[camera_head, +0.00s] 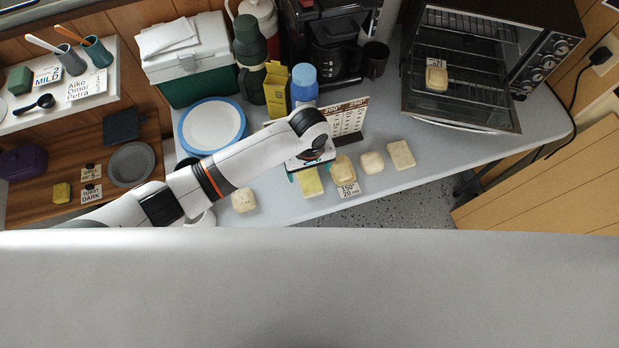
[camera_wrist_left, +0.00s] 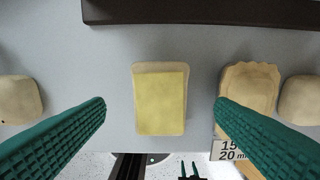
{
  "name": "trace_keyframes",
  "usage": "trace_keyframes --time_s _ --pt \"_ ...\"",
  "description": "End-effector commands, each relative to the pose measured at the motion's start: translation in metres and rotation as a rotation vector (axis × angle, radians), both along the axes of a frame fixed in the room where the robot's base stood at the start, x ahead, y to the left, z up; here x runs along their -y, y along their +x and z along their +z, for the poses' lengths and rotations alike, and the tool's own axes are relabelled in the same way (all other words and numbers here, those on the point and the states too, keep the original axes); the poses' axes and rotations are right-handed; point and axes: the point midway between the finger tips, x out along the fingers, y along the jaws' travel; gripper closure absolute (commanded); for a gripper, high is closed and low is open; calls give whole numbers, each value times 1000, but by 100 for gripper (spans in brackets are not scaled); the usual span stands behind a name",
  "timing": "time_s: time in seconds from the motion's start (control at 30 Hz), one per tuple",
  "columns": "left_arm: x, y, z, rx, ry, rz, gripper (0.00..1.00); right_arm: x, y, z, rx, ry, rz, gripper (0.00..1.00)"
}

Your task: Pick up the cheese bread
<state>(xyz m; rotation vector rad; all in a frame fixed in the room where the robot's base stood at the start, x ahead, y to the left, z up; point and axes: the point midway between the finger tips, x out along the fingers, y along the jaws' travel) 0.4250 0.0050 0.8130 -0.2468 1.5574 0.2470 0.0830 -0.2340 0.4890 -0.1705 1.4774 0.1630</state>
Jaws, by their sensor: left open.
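The cheese bread, a pale slab with a flat yellow slice on top, lies on the grey counter. It shows in the head view (camera_head: 311,183) near the counter's front edge and in the middle of the left wrist view (camera_wrist_left: 159,100). My left gripper (camera_head: 311,170) is above it with teal ribbed fingers. In the left wrist view the fingers (camera_wrist_left: 160,103) are wide apart, one on each side of the cheese bread, with nothing between them at their own height. They look apart from it.
A crimped pastry (camera_wrist_left: 250,86) lies close right of the cheese bread, with a "150 20 min" card (camera_head: 348,190) in front. Other breads (camera_head: 372,162) (camera_head: 401,155) lie farther right, one (camera_head: 243,200) left. A calendar-like stand (camera_head: 348,118) rises behind. An open toaster oven (camera_head: 470,95) stands right.

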Motion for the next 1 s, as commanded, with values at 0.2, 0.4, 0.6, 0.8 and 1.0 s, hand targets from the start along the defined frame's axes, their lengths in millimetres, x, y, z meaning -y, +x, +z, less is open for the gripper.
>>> trace_keyframes --time_s 0.2,0.4,0.6,0.8,1.0 --pt "1 -4 -32 -3 1 0 22 -1 15 6 25 2 0 64" --pt "1 -3 -41 0 0 0 22 0 3 5 7 1 0 64" --pt "1 -4 -41 0 0 0 32 1 -3 5 -3 -1 0 64" --pt "1 -3 -41 0 0 0 64 1 -3 5 -3 -2 0 64" --pt "1 -3 -41 0 0 0 70 2 -1 5 0 -2 1 64"
